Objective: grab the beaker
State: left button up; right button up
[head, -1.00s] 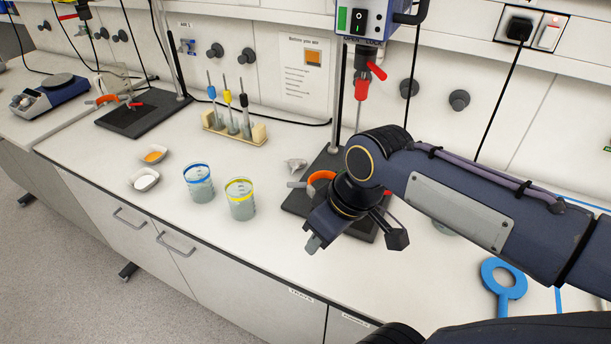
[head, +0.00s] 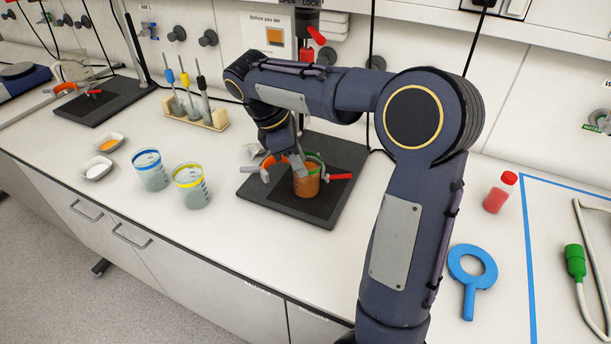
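A beaker with a green rim and orange-brown contents (head: 306,184) stands upright on a black stand base (head: 262,200) in the head view. My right gripper (head: 298,164) is pointed down at this beaker's rim, on its near left side. One grey finger shows against the rim. The other finger is hidden or unclear, so I cannot tell whether it is shut on the beaker. A blue-rimmed beaker (head: 152,174) and a yellow-rimmed beaker (head: 191,190) stand on the bench to the left. My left gripper is not in view.
An orange clamp part (head: 268,164) and a red handle (head: 340,177) flank the green-rimmed beaker. A rack of stirrers (head: 196,119) stands behind left. The front bench is clear.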

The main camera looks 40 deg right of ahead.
jog(key=shift+x, duration=1.55)
jog(key=shift+r, duration=0.1)
jog(key=shift+c, duration=0.4)
grip_shut()
